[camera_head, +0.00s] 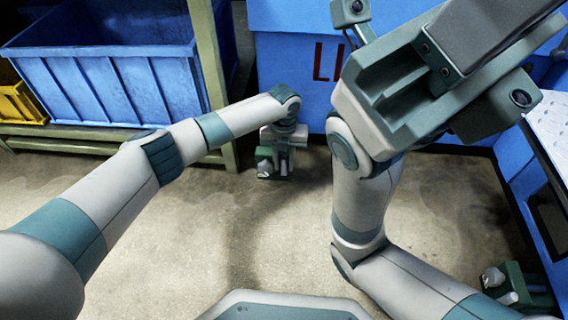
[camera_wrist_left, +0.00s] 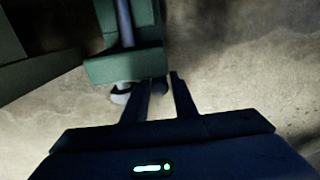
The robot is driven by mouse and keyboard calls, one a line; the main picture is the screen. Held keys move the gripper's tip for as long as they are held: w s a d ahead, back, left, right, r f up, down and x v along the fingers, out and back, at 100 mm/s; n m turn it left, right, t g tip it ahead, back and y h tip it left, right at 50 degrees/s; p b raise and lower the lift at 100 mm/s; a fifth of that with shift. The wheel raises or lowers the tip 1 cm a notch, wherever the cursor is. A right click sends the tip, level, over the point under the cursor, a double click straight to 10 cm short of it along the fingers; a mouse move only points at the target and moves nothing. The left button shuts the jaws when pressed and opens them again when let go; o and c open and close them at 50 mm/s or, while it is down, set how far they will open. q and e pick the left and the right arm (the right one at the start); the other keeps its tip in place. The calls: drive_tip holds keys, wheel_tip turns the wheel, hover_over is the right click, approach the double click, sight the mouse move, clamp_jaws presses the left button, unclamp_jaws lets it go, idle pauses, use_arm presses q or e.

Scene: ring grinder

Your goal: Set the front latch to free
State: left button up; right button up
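I cannot make out the front latch in either view. My left gripper (camera_head: 274,168) hangs low over the floor at the end of the arm from the left, in front of the blue machine.
A blue machine front (camera_head: 290,65) with partly hidden red lettering stands ahead. A large blue bin (camera_head: 110,85) sits on a greenish rack (camera_head: 208,60) at the left, beside a yellow bin (camera_head: 20,104). Blue equipment stands at the right edge.

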use_arm(q)
clamp_jaws()
